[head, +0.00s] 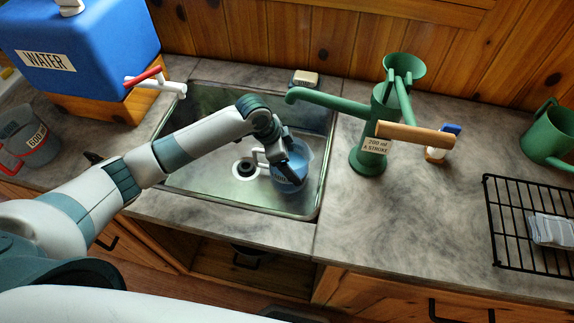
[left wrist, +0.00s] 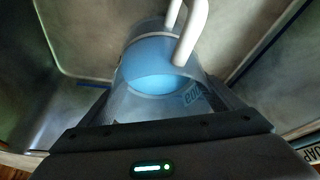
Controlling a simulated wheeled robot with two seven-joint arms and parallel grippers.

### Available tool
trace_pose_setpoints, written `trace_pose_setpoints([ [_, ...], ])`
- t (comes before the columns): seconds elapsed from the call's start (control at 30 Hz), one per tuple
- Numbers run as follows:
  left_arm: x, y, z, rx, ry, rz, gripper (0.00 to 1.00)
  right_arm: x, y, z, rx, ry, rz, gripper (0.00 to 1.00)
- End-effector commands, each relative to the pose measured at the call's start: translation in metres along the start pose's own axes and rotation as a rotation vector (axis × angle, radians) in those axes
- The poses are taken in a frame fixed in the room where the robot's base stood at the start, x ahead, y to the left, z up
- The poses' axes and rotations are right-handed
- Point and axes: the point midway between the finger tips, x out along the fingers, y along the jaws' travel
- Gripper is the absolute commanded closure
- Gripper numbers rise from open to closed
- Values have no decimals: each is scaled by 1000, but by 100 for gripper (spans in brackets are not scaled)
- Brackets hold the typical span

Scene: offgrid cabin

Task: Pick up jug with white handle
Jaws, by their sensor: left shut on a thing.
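The jug with the white handle (head: 290,180) is a clear, bluish jug in the metal sink basin. Its white handle shows on its left side in the head view. In the left wrist view the jug (left wrist: 150,80) fills the middle, with the white handle (left wrist: 190,32) at the top and blue liquid or a blue base inside. My left gripper (head: 293,163) reaches down into the sink and is shut on the jug. The fingers partly cover the jug, and I cannot tell whether its base touches the sink floor. My right gripper is not in view.
A green hand pump (head: 372,120) stands right of the sink (head: 215,195), its spout reaching over the basin. A blue water container (head: 80,45) with a red tap and a grey jug with a red handle (head: 30,140) are at left. A black rack (head: 510,225) lies at right.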

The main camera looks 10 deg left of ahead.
Motion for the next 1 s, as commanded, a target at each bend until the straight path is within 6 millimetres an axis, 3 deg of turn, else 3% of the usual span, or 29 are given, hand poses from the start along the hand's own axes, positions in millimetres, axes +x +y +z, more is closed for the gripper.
trace_pose_setpoints([
  [0.37,-10,-2,-5,1,4,-4,62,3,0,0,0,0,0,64],
  [0.87,-66,-1,-29,3,4,-4,62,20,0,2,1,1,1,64],
  [1.0,-72,-1,-5,-1,0,-3,62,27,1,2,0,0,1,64],
])
